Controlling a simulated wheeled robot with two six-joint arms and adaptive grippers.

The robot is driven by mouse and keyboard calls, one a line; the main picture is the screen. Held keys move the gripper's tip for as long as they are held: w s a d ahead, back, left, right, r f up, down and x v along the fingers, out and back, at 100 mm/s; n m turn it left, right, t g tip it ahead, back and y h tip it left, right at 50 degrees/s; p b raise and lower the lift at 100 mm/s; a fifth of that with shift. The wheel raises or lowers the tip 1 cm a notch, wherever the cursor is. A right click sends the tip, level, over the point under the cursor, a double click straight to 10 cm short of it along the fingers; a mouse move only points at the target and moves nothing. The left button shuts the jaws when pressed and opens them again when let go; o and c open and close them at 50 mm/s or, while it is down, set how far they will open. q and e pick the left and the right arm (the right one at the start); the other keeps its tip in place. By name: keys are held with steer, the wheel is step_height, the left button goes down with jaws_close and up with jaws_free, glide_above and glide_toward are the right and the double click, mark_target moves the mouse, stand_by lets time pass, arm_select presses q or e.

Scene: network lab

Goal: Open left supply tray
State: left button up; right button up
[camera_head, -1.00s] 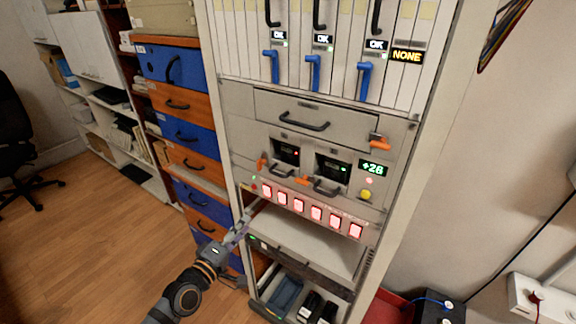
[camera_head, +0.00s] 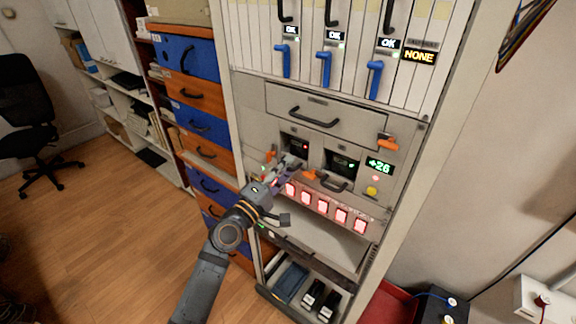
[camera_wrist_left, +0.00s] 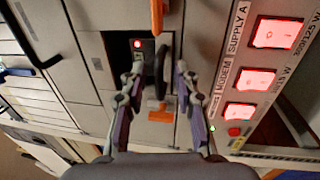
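The left supply tray (camera_head: 294,144) is a grey module with a dark window and a red light, in the rack's middle. In the left wrist view its window (camera_wrist_left: 137,58) shows with its dark handle (camera_wrist_left: 160,75) and an orange latch (camera_wrist_left: 160,116). The latch also shows in the head view (camera_head: 270,155). My left gripper (camera_head: 292,166) is in front of this tray and hides its handle in the head view. In the left wrist view its fingers (camera_wrist_left: 160,82) are apart, one on each side of the handle; contact cannot be told. My right gripper is not in view.
The right supply tray (camera_head: 342,160) sits close beside, with its own orange latch (camera_head: 308,175) and handle. A row of lit red switches (camera_head: 323,207) runs just below. A wide drawer (camera_head: 320,112) is above. Blue-and-orange drawers (camera_head: 195,90) stand left of the rack.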

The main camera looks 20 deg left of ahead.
arm_select(q)
steer(key=shift+w+d+r, duration=0.1)
steer(key=shift+w+d, duration=0.05)
steer(key=shift+w, duration=0.3)
steer(key=shift+c, duration=0.4)
jaws_close()
